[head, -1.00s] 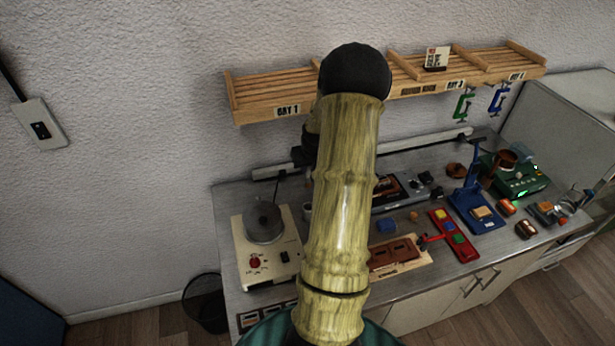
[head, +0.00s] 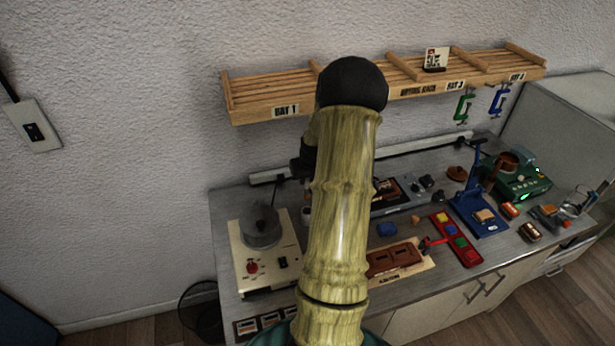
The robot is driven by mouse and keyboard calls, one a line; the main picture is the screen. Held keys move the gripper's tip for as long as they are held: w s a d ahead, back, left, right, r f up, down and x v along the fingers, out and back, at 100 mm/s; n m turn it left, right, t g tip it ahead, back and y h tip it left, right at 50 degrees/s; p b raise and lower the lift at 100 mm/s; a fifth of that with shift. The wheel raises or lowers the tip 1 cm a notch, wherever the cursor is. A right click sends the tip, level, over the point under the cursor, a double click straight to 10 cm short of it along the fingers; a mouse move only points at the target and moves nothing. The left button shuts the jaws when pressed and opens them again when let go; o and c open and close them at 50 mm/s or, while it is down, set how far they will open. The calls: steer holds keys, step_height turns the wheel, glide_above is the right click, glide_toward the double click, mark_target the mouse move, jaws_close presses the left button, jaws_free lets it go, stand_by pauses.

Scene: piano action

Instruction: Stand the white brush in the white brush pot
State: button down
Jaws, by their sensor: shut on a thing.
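My own arm fills the middle of the head view and covers much of the bench behind it. I cannot make out the white brush.
A cream hotplate with a grey pot (head: 262,226) stands on the bench's left. A wooden rack (head: 410,84) hangs on the wall above. A red tray (head: 457,239), blue stand (head: 478,210) and green device (head: 518,180) crowd the right. A wire bin (head: 201,309) stands left of the bench.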

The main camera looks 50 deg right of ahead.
steer(key=shift+f+b, duration=3.2)
steer(key=shift+f, duration=1.6)
steer(key=c, duration=1.3)
jaws_free()
steer(key=shift+o, duration=0.2)
steer(key=shift+r, duration=0.1)
steer(key=b+v, duration=0.2)
steer(key=v, duration=1.5)
steer(key=shift+r, duration=0.1)
